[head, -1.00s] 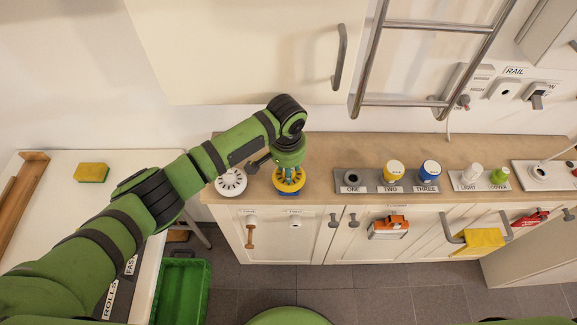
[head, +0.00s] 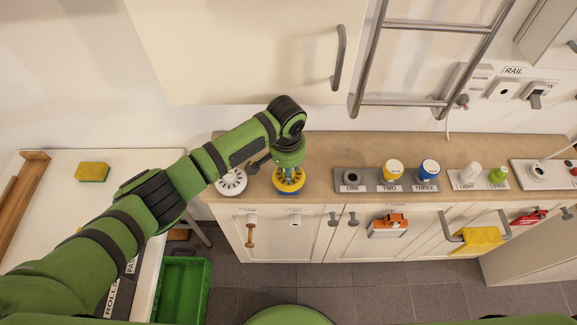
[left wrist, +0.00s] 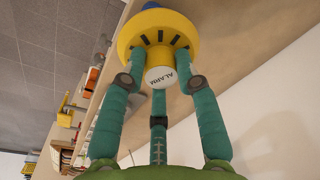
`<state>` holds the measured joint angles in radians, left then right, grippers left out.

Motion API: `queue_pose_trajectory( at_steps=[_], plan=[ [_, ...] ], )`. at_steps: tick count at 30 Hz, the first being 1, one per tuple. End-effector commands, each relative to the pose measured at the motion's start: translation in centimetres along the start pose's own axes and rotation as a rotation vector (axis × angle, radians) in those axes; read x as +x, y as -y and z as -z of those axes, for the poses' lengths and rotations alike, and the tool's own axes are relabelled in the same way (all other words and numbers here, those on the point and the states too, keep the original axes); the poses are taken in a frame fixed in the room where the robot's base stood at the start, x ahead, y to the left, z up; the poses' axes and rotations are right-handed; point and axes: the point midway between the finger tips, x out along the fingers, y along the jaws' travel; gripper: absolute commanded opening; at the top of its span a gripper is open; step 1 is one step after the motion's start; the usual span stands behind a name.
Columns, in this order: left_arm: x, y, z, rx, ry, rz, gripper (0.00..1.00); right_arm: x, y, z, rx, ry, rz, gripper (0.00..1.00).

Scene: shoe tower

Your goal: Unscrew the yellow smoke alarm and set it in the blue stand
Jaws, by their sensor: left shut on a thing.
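The yellow smoke alarm (head: 290,184) is a round, ribbed disc near the left end of the wooden counter. In the left wrist view the alarm (left wrist: 184,33) has dark slots and a white cap marked ALARM facing my palm. The fingers of my left gripper (left wrist: 157,72) are shut on it around the cap. In the head view my left gripper (head: 289,168) reaches down on it from above. A blue edge, probably the blue stand (head: 288,194), shows just under the alarm; whether they touch is hard to tell. My right gripper is not in view.
A white slotted disc (head: 231,183) sits on the counter just left of the alarm. To the right is a grey panel (head: 376,190) with sockets and yellow and blue caps. A cabinet (head: 245,50) and a metal ladder frame (head: 414,103) hang above.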

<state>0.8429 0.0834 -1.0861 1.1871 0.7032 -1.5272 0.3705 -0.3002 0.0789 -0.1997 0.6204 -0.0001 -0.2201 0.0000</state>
Motion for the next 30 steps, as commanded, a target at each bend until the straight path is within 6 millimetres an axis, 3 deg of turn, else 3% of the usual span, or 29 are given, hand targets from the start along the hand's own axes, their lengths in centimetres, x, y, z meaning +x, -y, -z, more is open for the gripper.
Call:
queue_pose_trajectory(
  at_steps=[26, 27, 28, 30],
  plan=[
    [2.2, -0.1, -0.2, -0.001, 0.0, -0.001, 0.0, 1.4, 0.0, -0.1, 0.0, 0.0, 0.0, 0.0],
    [2.1, -0.1, -0.1, 0.0, -0.001, -0.001, 0.44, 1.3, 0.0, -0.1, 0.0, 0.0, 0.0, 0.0],
    [2.1, -0.1, -0.2, 0.0, -0.001, -0.001, 0.56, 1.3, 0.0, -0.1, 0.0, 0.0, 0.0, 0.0],
    [2.1, -0.1, -0.2, 0.0, -0.001, -0.001, 0.59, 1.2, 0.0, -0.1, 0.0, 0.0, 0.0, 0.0]
  ],
)
